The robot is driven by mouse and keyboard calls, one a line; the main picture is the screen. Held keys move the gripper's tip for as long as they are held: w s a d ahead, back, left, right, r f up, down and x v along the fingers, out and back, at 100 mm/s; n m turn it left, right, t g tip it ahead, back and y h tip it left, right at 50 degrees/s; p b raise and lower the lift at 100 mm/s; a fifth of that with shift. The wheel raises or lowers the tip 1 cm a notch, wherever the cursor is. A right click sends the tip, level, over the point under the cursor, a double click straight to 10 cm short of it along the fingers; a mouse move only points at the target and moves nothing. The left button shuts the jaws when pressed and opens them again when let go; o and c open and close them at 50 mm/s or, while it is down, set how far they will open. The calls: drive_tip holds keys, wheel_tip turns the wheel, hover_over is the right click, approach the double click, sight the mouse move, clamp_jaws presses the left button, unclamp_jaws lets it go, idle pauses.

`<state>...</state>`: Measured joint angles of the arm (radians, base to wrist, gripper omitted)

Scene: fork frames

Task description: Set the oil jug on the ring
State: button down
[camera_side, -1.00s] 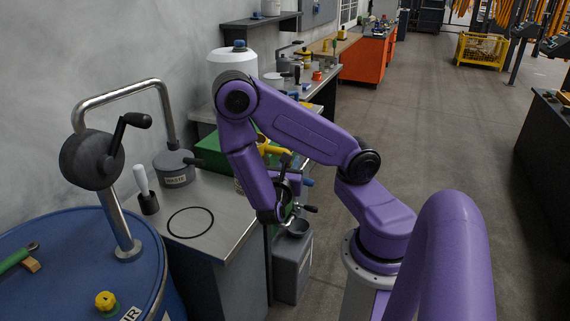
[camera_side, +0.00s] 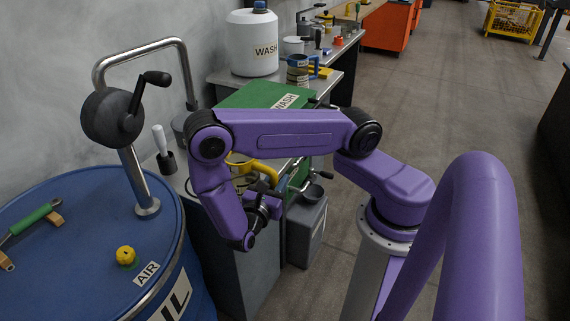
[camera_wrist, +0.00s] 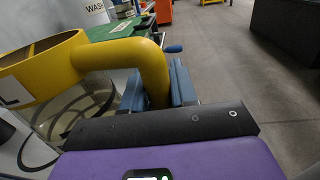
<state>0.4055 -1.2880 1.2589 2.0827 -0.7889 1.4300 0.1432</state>
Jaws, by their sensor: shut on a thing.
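The oil jug has a yellow rim and a thick yellow handle (camera_wrist: 150,60) over a clear body (camera_wrist: 75,110). In the wrist view, my gripper (camera_wrist: 160,85) has its blue jaws shut on the handle. In the side view, the yellow of the jug (camera_side: 256,170) shows behind my arm near my gripper (camera_side: 265,192), over the grey bench. Most of the jug is hidden there by my arm. I cannot tell whether its base touches the bench. The black ring on the bench is mostly or wholly hidden by my arm in the side view.
A blue drum (camera_side: 75,220) with a crank pump (camera_side: 112,118) stands at the left. A white-handled tool (camera_side: 163,150) stands at the bench's back. A green case (camera_side: 260,97) and a white WASH container (camera_side: 252,45) are behind. A grey canister (camera_side: 306,225) stands on the floor beside the bench.

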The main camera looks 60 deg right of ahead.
sight(251, 182)
drive_tip(key=shift+a+f, duration=0.1)
idle(0.4)
drive_tip(key=shift+w+d+f, duration=0.1)
drive_tip(key=shift+w+f, duration=0.05)
drive_tip(key=shift+w, duration=1)
drive_tip(key=shift+w+d+f, duration=0.15)
drive_tip(key=shift+w, duration=1)
drive_tip(key=shift+w+d+f, duration=0.1)
drive_tip(key=shift+w+f, duration=0.05)
drive_tip(key=shift+w, duration=1)
drive_tip(key=shift+w+d+f, duration=0.1)
drive_tip(key=shift+w+d, duration=0.05)
drive_tip(key=shift+w, duration=1.2)
drive_tip(key=shift+w+d, duration=0.15)
drive_tip(key=shift+w, duration=1.15)
drive_tip(key=shift+w+d+f, duration=0.1)
drive_tip(key=shift+w+d, duration=0.05)
drive_tip(key=shift+w, duration=1.2)
drive_tip(key=shift+f, duration=0.3)
drive_tip(key=c, duration=0.8)
unclamp_jaws()
drive_tip(key=shift+a, duration=0.1)
